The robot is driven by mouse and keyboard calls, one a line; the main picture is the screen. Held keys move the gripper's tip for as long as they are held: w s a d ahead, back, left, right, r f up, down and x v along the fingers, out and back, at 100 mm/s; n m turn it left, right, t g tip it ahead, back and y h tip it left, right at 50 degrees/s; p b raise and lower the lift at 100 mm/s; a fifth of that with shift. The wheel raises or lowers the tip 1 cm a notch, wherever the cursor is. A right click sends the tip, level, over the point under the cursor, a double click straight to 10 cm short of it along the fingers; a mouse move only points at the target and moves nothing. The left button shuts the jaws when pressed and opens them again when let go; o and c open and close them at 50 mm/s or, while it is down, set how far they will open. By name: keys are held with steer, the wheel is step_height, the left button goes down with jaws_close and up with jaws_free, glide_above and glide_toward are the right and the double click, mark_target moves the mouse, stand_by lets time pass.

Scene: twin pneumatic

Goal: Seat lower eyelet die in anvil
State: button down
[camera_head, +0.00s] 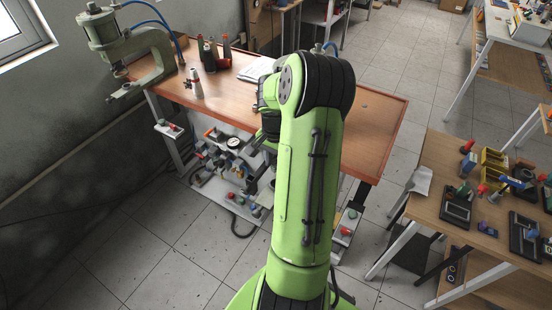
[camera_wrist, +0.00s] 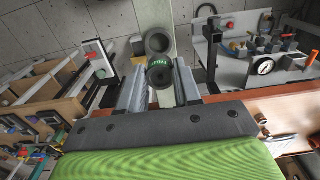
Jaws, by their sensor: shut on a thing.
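In the wrist view, my gripper (camera_wrist: 161,78) has its two grey fingers closed on a small dark round piece with green marking (camera_wrist: 159,72), which looks like the lower eyelet die. In the head view, my green arm hides the fingers and the die. A grey-green press (camera_head: 150,52) stands at the far left end of the wooden bench. Its lower arm ends in a small anvil (camera_head: 121,91) at the front left. The anvil is well to the left of my arm and too small to show its seat clearly.
A second table (camera_head: 450,175) with tools stands at right. Tiled floor lies open in front.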

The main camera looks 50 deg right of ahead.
mark_target(275, 171)
steer(key=shift+s, duration=0.15)
steer(key=shift+a+f+b, duration=0.15)
steer(key=shift+f+b, duration=0.15)
steer(key=shift+b, duration=0.1)
step_height(275, 171, down, 5)
steer(key=b, duration=0.4)
steer(key=shift+f, duration=0.1)
steer(key=shift+f+b, duration=1.15)
steer(key=shift+f, duration=0.05)
stand_by(1.1)
steer(key=c, duration=0.7)
jaws_free()
step_height(275, 171, up, 16)
steer(key=shift+f+p, duration=0.1)
steer(key=shift+p, duration=0.95)
